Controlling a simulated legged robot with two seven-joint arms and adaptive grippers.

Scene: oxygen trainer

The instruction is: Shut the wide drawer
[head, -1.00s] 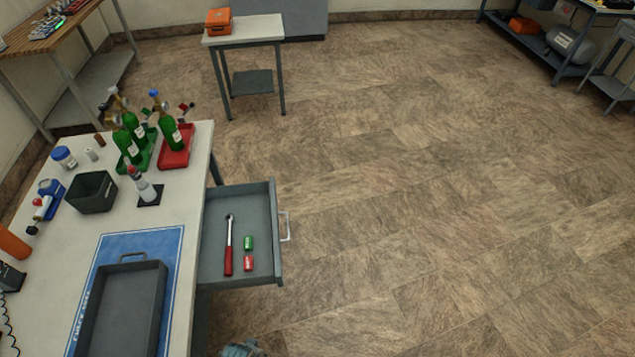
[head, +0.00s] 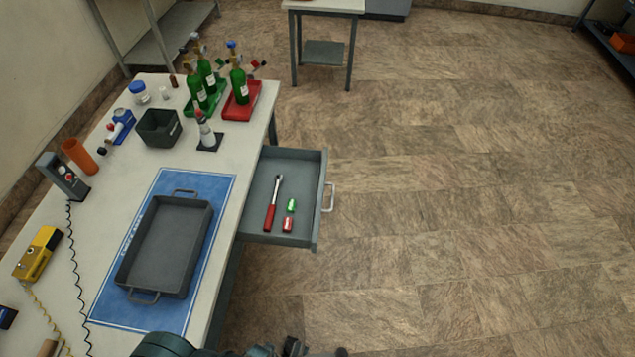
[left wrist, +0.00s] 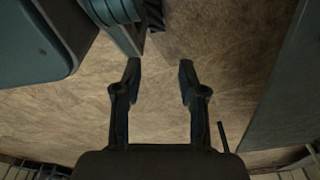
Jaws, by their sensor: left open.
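The wide drawer (head: 258,196) is a grey drawer pulled out from the right side of the white workbench (head: 222,160). Its silver handle (head: 330,197) is on its right-hand front. Inside lie a red-handled wrench (head: 271,208), a green battery-like piece (head: 291,205) and a red one (head: 287,225). My left gripper (left wrist: 160,78) is open in the left wrist view, its two fingers apart with only floor between them. In the head view, part of my arm shows at the bottom edge, below and apart from the drawer. My right gripper is not in view.
A grey tray (head: 202,236) sits on a blue mat (head: 222,188) on the bench. Green bottles (head: 239,86) stand at its far end. A small table (head: 320,6) stands at the back. The floor (head: 450,220) right of the drawer is clear.

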